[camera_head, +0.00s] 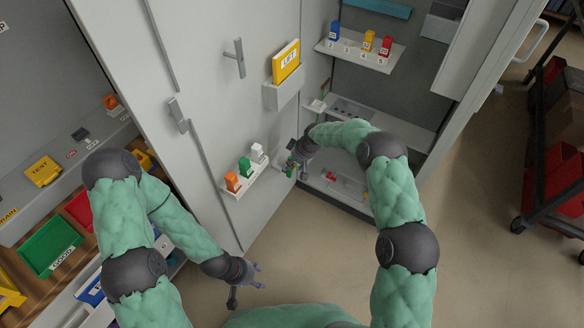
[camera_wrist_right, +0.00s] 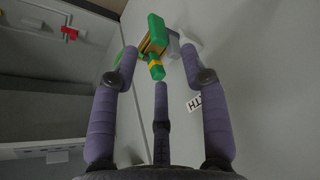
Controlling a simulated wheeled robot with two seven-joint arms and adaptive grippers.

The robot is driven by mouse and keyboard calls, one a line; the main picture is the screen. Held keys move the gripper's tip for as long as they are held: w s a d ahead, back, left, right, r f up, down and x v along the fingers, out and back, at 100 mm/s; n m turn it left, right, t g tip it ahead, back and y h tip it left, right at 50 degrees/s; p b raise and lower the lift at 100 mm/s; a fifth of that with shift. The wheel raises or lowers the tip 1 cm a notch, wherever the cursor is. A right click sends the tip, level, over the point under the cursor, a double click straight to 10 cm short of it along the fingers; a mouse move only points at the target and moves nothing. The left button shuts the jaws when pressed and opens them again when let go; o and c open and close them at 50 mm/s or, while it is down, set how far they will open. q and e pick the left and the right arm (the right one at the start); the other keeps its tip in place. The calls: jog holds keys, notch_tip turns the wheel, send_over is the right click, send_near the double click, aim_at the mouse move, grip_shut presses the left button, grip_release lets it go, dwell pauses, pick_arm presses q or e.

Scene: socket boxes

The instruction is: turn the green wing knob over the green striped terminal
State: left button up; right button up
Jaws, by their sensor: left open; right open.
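In the right wrist view a bright green wing-shaped knob (camera_wrist_right: 157,30) lies just beyond and between my fingertips. A green piece with a yellow band (camera_wrist_right: 155,68) sits below it, possibly the striped terminal or part of the same fitting; I cannot tell. My right gripper (camera_wrist_right: 160,62) is open, with its fingers spread around these green parts; contact cannot be told. In the head view my right gripper (camera_head: 290,167) is by the door's edge and mostly hides the knob. My left gripper (camera_head: 255,277) is open and empty, low over the floor.
A shelf on the door (camera_head: 240,185) holds orange, green and white blocks left of my right gripper. The open cabinet has an upper shelf (camera_head: 345,52) with coloured blocks. A red piece (camera_wrist_right: 69,33) lies inside. Bins stand at left.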

jog(key=shift+v, duration=2.4)
jog(key=shift+c, duration=0.2)
jog(key=s+a+f+m+g+y, duration=0.1)
jog(key=s+f+m+g+y, duration=0.3)
jog(key=f+m, duration=0.5)
jog(key=m+t+y, duration=1)
jog(key=m+t, duration=0.6)
jog(key=m, duration=1)
send_near(291, 174)
jog(key=x, duration=0.9)
jog(key=shift+w+a, duration=0.2)
grip_shut()
